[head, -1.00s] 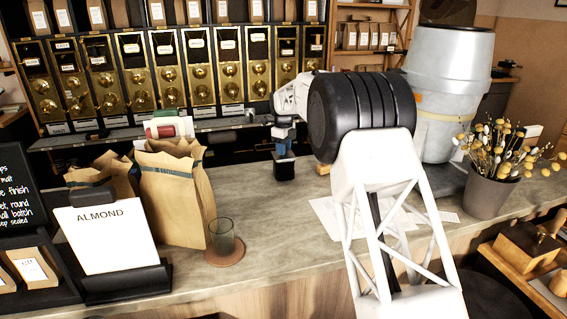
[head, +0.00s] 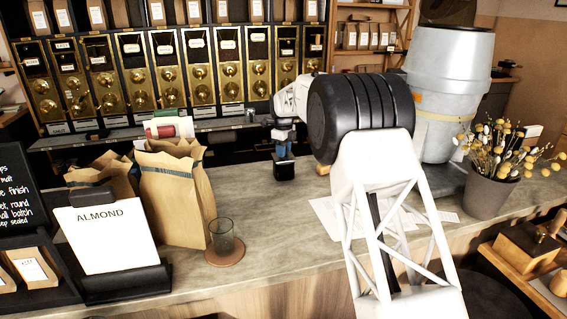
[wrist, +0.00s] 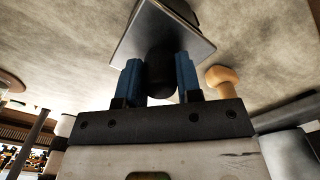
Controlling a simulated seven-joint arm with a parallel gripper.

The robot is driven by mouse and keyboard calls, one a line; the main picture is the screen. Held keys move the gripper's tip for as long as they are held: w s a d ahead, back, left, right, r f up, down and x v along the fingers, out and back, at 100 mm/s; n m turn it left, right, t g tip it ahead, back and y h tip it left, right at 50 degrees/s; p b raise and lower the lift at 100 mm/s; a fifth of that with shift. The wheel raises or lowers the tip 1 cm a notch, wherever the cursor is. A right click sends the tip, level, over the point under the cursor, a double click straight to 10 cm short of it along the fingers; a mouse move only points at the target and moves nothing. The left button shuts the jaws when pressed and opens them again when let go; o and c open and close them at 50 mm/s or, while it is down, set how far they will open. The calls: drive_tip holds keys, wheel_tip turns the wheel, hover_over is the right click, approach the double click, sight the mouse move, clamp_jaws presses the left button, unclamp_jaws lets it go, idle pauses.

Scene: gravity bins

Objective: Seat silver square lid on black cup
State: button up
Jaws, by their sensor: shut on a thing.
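In the wrist view my gripper (wrist: 160,82) has its two blue fingers closed around the black knob (wrist: 161,78) of the silver square lid (wrist: 160,42). The black cup (wrist: 182,6) shows past the lid's far edge, partly hidden by it. In the head view the black cup (head: 284,170) stands upright on the counter, with my gripper (head: 283,150) directly above it. The lid is too small to make out clearly there. I cannot tell whether the lid touches the cup's rim or sits level on it.
A wooden knobbed object (wrist: 222,78) stands on the counter close to the gripper. Paper bags (head: 175,200), a glass (head: 222,236) on a round coaster, and an ALMOND sign (head: 105,240) stand to the left. Gravity bins (head: 155,80) line the back. Counter left of the cup is clear.

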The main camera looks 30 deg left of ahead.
drive_tip(key=shift+f, duration=0.35)
idle(0.6)
drive_tip(key=o, duration=1.1)
drive_tip(key=shift+r, duration=3.9)
drive_tip(key=shift+d, duration=0.1)
